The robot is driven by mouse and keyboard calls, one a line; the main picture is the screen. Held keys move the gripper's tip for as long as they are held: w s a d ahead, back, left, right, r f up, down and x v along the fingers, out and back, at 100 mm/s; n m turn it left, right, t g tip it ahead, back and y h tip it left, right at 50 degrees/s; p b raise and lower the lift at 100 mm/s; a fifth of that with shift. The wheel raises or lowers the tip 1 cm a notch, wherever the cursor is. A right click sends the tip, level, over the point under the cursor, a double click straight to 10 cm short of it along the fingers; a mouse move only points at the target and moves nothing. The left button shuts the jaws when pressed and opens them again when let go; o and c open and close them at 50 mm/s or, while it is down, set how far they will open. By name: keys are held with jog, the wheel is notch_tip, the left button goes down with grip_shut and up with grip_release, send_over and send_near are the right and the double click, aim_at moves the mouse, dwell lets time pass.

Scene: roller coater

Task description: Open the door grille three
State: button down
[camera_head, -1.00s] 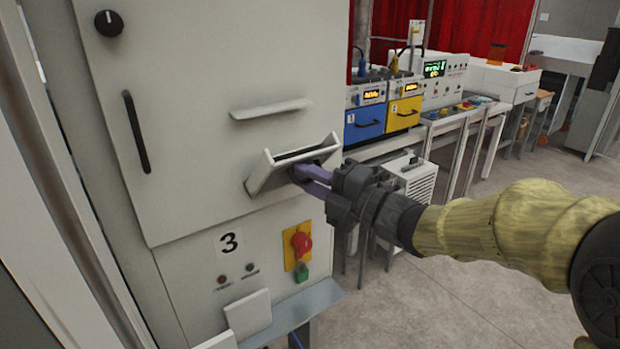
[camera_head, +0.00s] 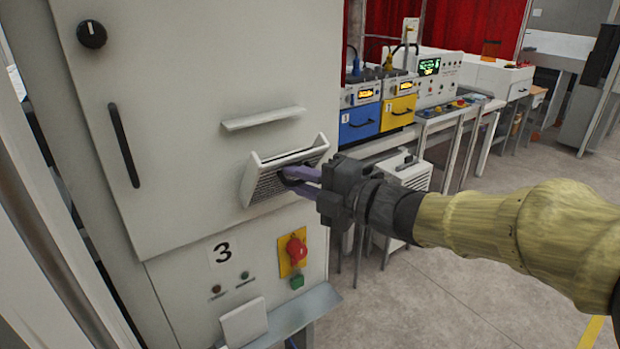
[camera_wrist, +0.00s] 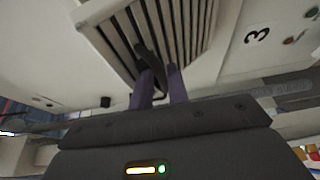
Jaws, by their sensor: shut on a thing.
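The door grille (camera_head: 268,186) is a slatted panel in a pale frame on the front of the cabinet marked 3 (camera_head: 222,252). It juts from the cabinet at a slant. In the wrist view its slats (camera_wrist: 196,22) fill the top middle. My gripper (camera_head: 291,179) has its purple fingers shut on the grille's dark handle (camera_wrist: 146,55). The fingers partly cover the handle and the right part of the slats in the head view. Whether a gap is open behind the grille cannot be told clearly.
A narrow ledge (camera_head: 263,118) sticks out above the grille. Below are a red stop knob (camera_head: 296,250), a green button (camera_head: 297,282) and a grey shelf (camera_head: 305,311). Blue and yellow units (camera_head: 360,121) stand behind right. Floor (camera_head: 470,290) at lower right is clear.

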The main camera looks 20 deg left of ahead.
jog(key=shift+f, duration=0.4)
jog(key=c, duration=1.6)
grip_release()
jog(key=shift+o, duration=0.4)
jog(key=shift+a, duration=0.15)
jog(key=shift+r, duration=0.1)
jog(key=shift+w+r, duration=0.1)
jog(key=shift+r, duration=0.05)
jog(key=s+d+b, duration=0.2)
jog(key=d+b, duration=0.3)
jog(key=d, duration=1.2)
jog(key=shift+s+b, duration=0.35)
jog(key=shift+b, duration=0.05)
jog(key=shift+d, duration=0.1)
